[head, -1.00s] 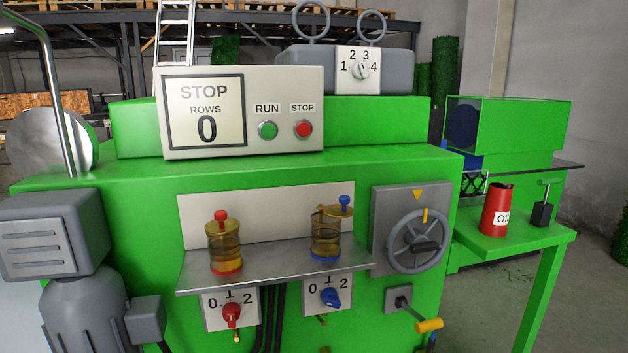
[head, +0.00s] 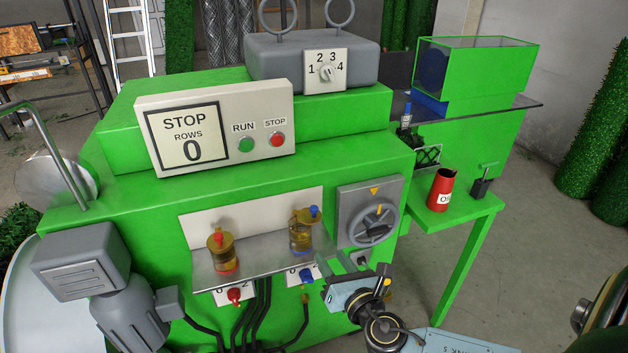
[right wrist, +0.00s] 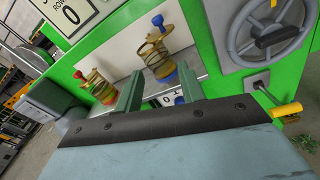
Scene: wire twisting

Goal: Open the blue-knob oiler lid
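The blue-knob oiler (head: 301,238) is an amber jar standing on the grey shelf of the green machine. Its blue knob (head: 313,211) sits right of the jar's centre, and the lid looks shifted to that side. In the right wrist view the oiler (right wrist: 162,62) stands beyond my fingers, with its blue knob (right wrist: 157,20) at the top. My right gripper (head: 345,262) is below and right of the oiler in the head view. Its fingers are apart with nothing between them; they also show in the right wrist view (right wrist: 160,88). My left gripper is not in view.
The red-knob oiler (head: 222,252) stands left on the same shelf (head: 262,262). A handwheel (head: 374,224) is at the right of the panel. A red oil can (head: 440,190) stands on the green side table. Red and blue valve knobs lie under the shelf.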

